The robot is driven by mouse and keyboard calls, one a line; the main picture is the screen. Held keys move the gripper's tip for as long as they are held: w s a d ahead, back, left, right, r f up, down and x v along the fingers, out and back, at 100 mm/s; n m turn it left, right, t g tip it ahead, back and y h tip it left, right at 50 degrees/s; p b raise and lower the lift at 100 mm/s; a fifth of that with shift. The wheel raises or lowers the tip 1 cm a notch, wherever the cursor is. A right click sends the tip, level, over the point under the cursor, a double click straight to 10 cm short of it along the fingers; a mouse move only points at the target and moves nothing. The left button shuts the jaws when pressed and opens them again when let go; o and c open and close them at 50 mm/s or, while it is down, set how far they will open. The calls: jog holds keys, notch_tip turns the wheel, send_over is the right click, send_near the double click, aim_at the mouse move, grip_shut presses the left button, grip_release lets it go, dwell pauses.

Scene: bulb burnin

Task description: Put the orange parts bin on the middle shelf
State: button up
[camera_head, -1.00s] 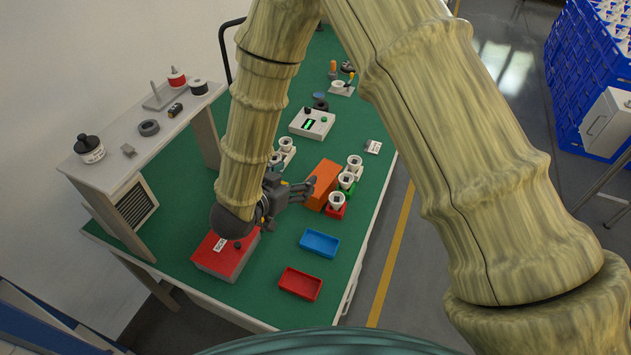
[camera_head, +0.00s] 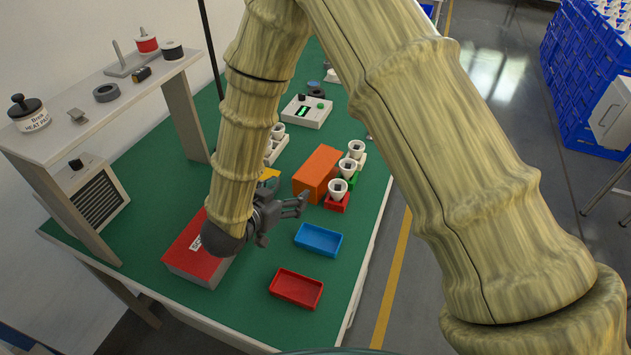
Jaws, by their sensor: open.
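The orange parts bin (camera_head: 314,174) is a plain orange box on the green bench top, right of the picture's centre line of the arm. My gripper (camera_head: 302,203) is open and empty. Its fingers point right, and they show just in front of the bin's near side, apart from it in the picture. The gripper's height over the bench is hard to tell. No stack of shelves with a clear middle level is in view; only a single raised grey shelf (camera_head: 92,120) stands at the left of the bench.
Several white cups in small coloured holders (camera_head: 337,190) stand close to the bin's right. A blue tray (camera_head: 318,240), a red tray (camera_head: 296,289) and a red-topped box (camera_head: 190,254) lie nearer. A tester with a green display (camera_head: 306,112) stands behind. Blue crates (camera_head: 590,80) stand at far right.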

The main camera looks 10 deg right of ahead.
aim_at(304, 185)
jog(key=shift+f+p+x, duration=0.15)
jog(key=shift+p+x, duration=0.1)
jog(key=shift+x, duration=1.25)
jog(key=shift+f+p+x, duration=0.1)
jog(key=shift+p+x, duration=0.15)
jog(key=shift+x, duration=1.2)
jog(key=shift+f+p+x, duration=0.15)
jog(key=shift+p+x, duration=0.3)
jog(key=shift+x, duration=0.8)
jog(key=shift+f+p+x, duration=0.15)
jog(key=shift+p+x, duration=0.25)
jog(key=shift+x, duration=0.85)
jog(key=shift+s, duration=0.15)
jog(key=c, duration=0.8)
jog(key=shift+r, duration=0.1)
notch_tip(304, 185, up, 10)
jog(key=shift+f+b, duration=0.15)
jog(key=shift+b, duration=0.8)
jog(key=shift+s, duration=0.1)
